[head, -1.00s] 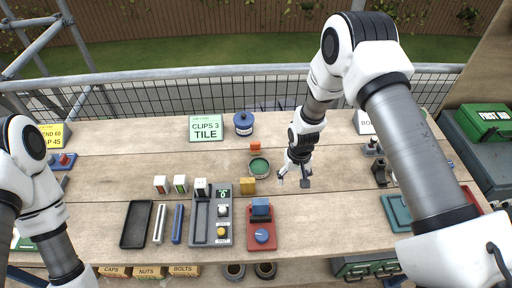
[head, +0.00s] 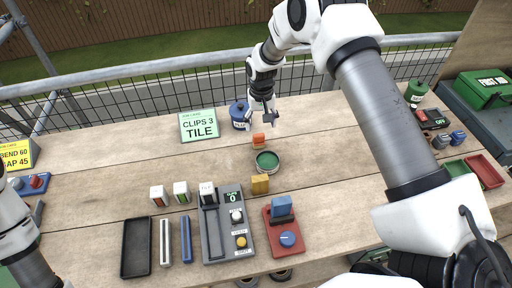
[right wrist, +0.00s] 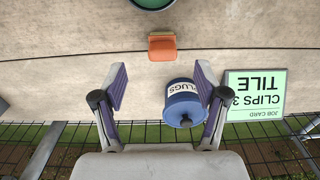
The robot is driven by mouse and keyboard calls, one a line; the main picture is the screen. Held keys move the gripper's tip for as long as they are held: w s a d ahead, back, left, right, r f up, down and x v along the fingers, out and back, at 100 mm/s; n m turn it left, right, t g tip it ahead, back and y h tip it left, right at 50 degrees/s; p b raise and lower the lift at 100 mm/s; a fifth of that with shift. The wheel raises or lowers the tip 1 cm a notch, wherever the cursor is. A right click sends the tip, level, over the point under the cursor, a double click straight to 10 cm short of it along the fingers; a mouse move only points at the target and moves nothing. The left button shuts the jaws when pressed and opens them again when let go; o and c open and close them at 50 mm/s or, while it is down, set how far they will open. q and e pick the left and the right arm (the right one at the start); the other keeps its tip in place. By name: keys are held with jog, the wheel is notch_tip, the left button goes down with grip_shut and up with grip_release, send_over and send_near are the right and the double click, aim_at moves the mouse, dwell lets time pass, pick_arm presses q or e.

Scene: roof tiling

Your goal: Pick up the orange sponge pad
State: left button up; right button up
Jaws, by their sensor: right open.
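The orange sponge pad (head: 258,141) is a small block on the wooden table, behind a round green-topped tin (head: 267,162). My right gripper (head: 263,121) is open and empty, just behind the pad in the head view. In the right wrist view the pad (right wrist: 162,46) lies ahead of the open fingertips (right wrist: 161,84), about midway between their lines and apart from both. My left gripper is out of view; only part of the left arm shows at the lower left.
A blue plugs jar (head: 238,116) stands close to the right gripper. A green job card (head: 199,126) is left of it. A yellow block (head: 260,184) and a red device (head: 284,239) are nearer the front. Bare table lies right of the tin.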

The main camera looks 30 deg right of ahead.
aim_at(259, 135)
jog(key=f, duration=0.1)
jog(key=w+f, duration=0.1)
jog(key=f, duration=0.2)
jog(key=shift+w+f, duration=0.2)
jog(key=shift+w, duration=0.2)
jog(key=f+p, duration=0.3)
jog(key=shift+s, duration=0.3)
notch_tip(259, 135, down, 2)
jog(key=shift+f, duration=0.15)
jog(key=shift+w+f, duration=0.2)
jog(key=shift+w, duration=0.05)
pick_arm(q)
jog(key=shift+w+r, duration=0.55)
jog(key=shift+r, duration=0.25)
pick_arm(e)
jog(key=shift+s+r, duration=0.1)
jog(key=shift+s, duration=0.05)
jog(key=c, duration=1.2)
